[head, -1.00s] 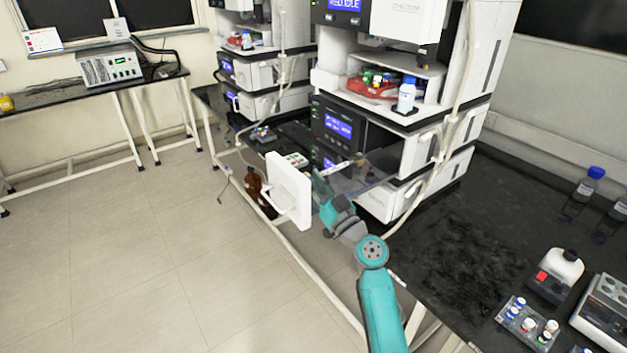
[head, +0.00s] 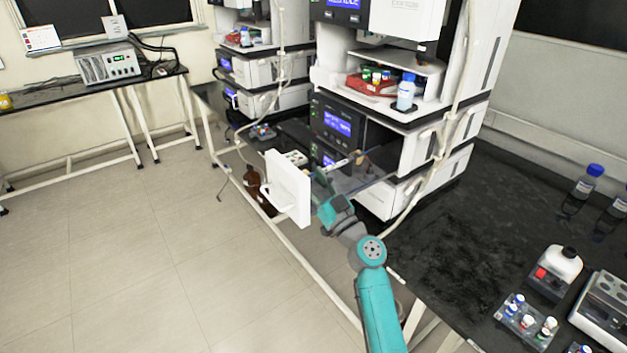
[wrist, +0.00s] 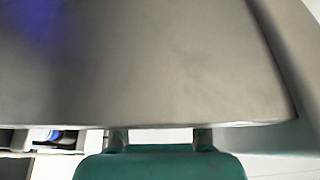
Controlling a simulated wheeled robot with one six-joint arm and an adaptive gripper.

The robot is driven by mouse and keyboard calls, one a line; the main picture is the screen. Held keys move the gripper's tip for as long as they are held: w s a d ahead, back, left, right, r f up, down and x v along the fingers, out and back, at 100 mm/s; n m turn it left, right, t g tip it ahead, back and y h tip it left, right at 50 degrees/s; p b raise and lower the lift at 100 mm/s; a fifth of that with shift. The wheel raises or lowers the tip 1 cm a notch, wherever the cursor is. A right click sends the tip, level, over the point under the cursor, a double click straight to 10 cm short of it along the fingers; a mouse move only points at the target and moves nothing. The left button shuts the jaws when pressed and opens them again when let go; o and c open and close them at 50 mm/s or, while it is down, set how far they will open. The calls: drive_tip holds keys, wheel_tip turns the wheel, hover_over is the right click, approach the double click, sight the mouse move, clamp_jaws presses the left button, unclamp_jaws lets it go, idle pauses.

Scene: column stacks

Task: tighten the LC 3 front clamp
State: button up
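The nearer instrument stack (head: 420,150) stands on the black bench in the head view; I cannot read an LC 3 label on it. Its middle module is open, with a white door panel (head: 290,187) swung out. A thin pale rod (head: 341,164) and a small brownish fitting (head: 360,159) show at the opening; I cannot tell whether either is the front clamp. My gripper (wrist: 160,139) is at the opening, just right of the door. Its two fingertips are apart with nothing visible between them. A grey surface fills most of the wrist view and hides what lies beyond.
The door juts out over the bench's front edge beside my gripper. A second stack (head: 262,75) stands behind to the left. A blue-capped bottle (head: 406,92) sits on the nearer stack. A vial rack (head: 527,322) and white bottle (head: 556,273) are at right. The left floor is clear.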

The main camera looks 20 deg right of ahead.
drive_tip(key=v, duration=1.2)
drive_tip(key=shift+f, duration=0.15)
idle(0.3)
drive_tip(key=s+a+f+m+g+h, duration=0.2)
drive_tip(key=s+f+g+h, duration=0.1)
drive_tip(key=s+f, duration=0.8)
drive_tip(key=s+a+f+m+g+h, duration=0.2)
drive_tip(key=s+f+m+h, duration=0.1)
drive_tip(key=s+f, duration=0.75)
drive_tip(key=s+r, duration=0.3)
drive_tip(key=s, duration=0.6)
drive_tip(key=s+a+r+n+g, duration=0.1)
drive_tip(key=s+r, duration=0.3)
drive_tip(key=s, duration=0.5)
drive_tip(key=s+r+h, duration=0.1)
drive_tip(key=s+r, duration=0.2)
drive_tip(key=s, duration=0.6)
drive_tip(key=shift+s+a+r+g, duration=0.3)
drive_tip(key=shift+s+a, duration=0.05)
